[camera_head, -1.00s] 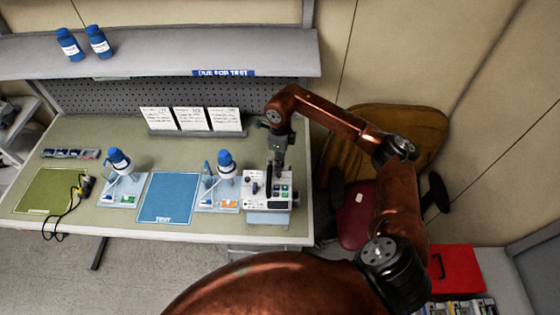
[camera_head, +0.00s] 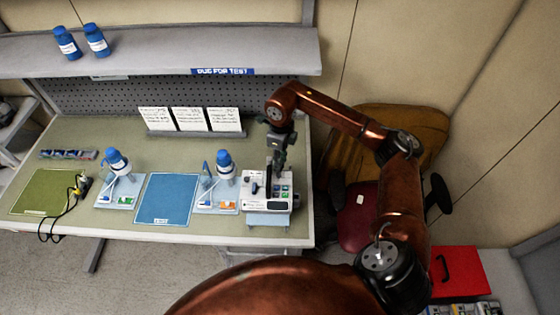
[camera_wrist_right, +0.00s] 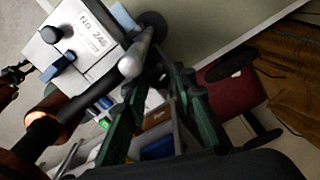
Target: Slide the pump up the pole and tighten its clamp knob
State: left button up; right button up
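The pump is a pale grey box (camera_head: 256,189) at the right end of the bench. In the right wrist view a pale housing marked "NO 246" (camera_wrist_right: 85,38), with a black knob (camera_wrist_right: 51,35) and a blue lever (camera_wrist_right: 60,64), shows at upper left. A dark rod with a rounded grey end (camera_wrist_right: 131,66) crosses in front of it; I cannot tell whether this is the pole. My right gripper (camera_head: 276,160) points down over the pump. Its green-dark fingers (camera_wrist_right: 163,82) are apart, with nothing clearly held between them.
A blue mat (camera_head: 168,199) and two small trays with blue-capped bottles (camera_head: 225,165) lie left of the pump. A green mat (camera_head: 42,191) is farther left. Card holders (camera_head: 190,119) stand behind. A red chair (camera_head: 358,220) and red box (camera_head: 458,272) are at right.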

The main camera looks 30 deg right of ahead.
notch_tip(320, 180, up, 12)
dwell(0.7)
jog(key=shift+d, duration=0.1)
dwell(0.3)
